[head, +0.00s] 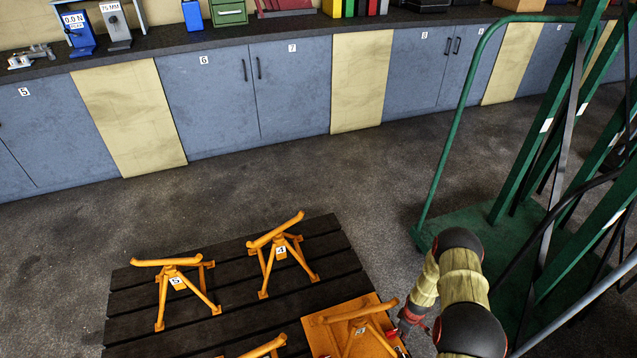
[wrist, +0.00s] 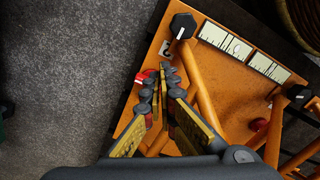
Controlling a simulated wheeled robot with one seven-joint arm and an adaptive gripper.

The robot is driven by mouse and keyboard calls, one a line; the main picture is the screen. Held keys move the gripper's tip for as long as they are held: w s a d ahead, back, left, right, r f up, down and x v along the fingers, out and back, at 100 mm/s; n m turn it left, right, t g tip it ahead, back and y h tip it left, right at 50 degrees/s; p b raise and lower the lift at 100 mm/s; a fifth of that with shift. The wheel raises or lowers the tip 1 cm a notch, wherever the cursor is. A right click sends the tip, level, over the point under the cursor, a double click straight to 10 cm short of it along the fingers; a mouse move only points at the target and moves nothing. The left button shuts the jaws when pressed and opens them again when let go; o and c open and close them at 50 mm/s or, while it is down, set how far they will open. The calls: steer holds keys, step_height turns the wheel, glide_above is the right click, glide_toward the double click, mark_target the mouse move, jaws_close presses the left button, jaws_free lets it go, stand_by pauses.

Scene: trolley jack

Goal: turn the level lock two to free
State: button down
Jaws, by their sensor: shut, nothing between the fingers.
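Two black knobs are on an orange plate (wrist: 128,120) in the wrist view. The first knob (wrist: 183,26) is at the top with a white pointer line; the second knob (wrist: 300,95) is at the right. In the head view my gripper (head: 412,318) is at the right edge of the orange plate (head: 322,338), where the knobs are hard to make out.
White scale strips (wrist: 238,45) lie along the plate's edge. Orange tubes rise close to my fingers. Orange stands marked 5 (head: 176,282) and 4 (head: 281,251) stand on a dark slatted pallet (head: 235,300). A green trolley (head: 465,215) is close at right. Open floor lies behind the pallet.

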mark_target(392, 333)
step_height(392, 333, down, 4)
steer(key=b, duration=0.2)
steer(key=shift+f+b, duration=0.25)
steer(key=shift+b, duration=0.05)
steer(key=shift+f, duration=1.25)
steer(key=shift+w+a, duration=0.25)
steer(key=shift+w, duration=0.35)
steer(key=shift+w+d, duration=0.2)
steer(key=shift+d, duration=0.15)
stand_by(0.3)
steer(key=shift+w+d, duration=0.25)
steer(key=shift+w+d, duration=0.2)
steer(key=shift+w, duration=0.1)
